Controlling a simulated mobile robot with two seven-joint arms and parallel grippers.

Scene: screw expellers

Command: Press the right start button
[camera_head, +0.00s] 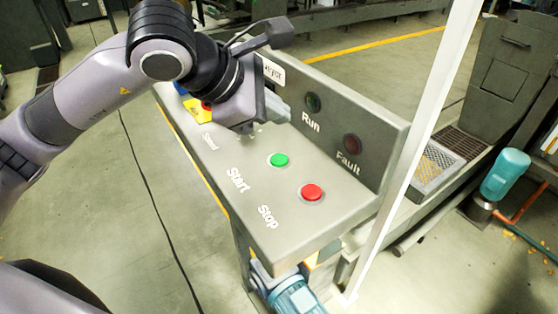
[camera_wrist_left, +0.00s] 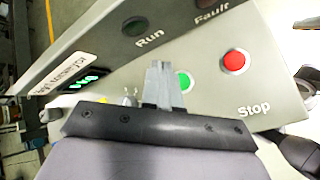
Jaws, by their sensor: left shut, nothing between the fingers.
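The green start button (camera_head: 278,160) sits on the grey control panel (camera_head: 335,215), beside the word Start. My left gripper (camera_head: 284,111) is over the panel, farther back than the green button and near the upright back plate. Its fingers are shut with nothing between them. In the left wrist view, the fingertips (camera_wrist_left: 160,68) are just left of the green button (camera_wrist_left: 184,79), which they partly cover. I see a gap between the fingers and the button in the head view. My right gripper is not in view.
The red stop button (camera_head: 312,192) is nearer the panel's front right end. The back plate carries the Run lamp (camera_head: 313,102) and the Fault lamp (camera_head: 352,145), both dark. A yellow and red emergency stop (camera_head: 197,111) is partly behind my arm. A white post (camera_head: 420,145) stands right of the panel.

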